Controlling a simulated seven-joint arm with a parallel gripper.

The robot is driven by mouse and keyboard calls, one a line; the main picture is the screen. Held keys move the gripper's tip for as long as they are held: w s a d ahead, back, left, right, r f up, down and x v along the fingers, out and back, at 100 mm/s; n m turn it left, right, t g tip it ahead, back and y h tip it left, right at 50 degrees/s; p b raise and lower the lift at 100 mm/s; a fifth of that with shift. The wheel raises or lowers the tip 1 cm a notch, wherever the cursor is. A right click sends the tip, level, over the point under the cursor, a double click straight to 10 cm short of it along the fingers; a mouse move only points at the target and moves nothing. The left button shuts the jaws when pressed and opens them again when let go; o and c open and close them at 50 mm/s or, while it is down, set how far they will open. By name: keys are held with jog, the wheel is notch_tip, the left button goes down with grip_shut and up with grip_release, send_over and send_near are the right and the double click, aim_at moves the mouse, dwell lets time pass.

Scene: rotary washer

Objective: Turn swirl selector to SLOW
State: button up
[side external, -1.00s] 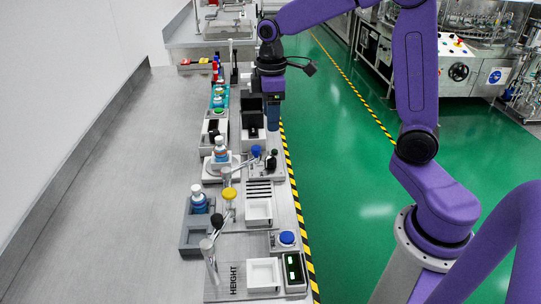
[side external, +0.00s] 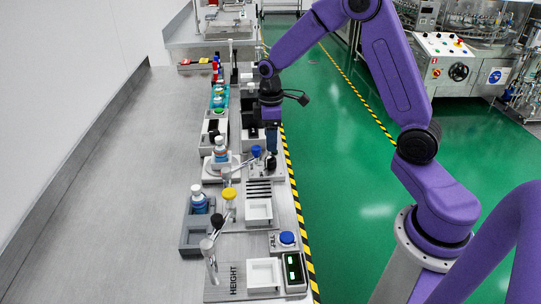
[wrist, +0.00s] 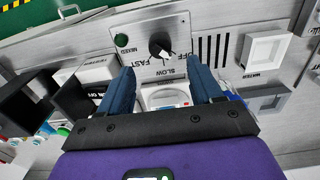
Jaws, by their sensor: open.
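The swirl selector is a black knob (wrist: 160,44) with a white pointer mark, on a grey plate in the wrist view. FAST, SLOW and OFF are printed around it. The pointer slants toward the lower right; I cannot tell which word it lines up with. In the side external view the black knob (side external: 271,161) sits just below my gripper (side external: 272,150). In the wrist view my gripper (wrist: 162,71) is open, its two blue fingers wide apart and empty. The knob appears beyond the fingertips, between their lines, and contact is not visible.
A blue-capped post (side external: 256,151) and a bottle (side external: 220,152) stand close left of the gripper in the side external view. Black boxes (wrist: 73,100) lie left in the wrist view.

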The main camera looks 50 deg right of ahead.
aim_at(270, 157)
notch_tip(270, 157, down, 7)
jog(key=shift+f, duration=0.15)
dwell(0.4)
jog(key=c, duration=1.1)
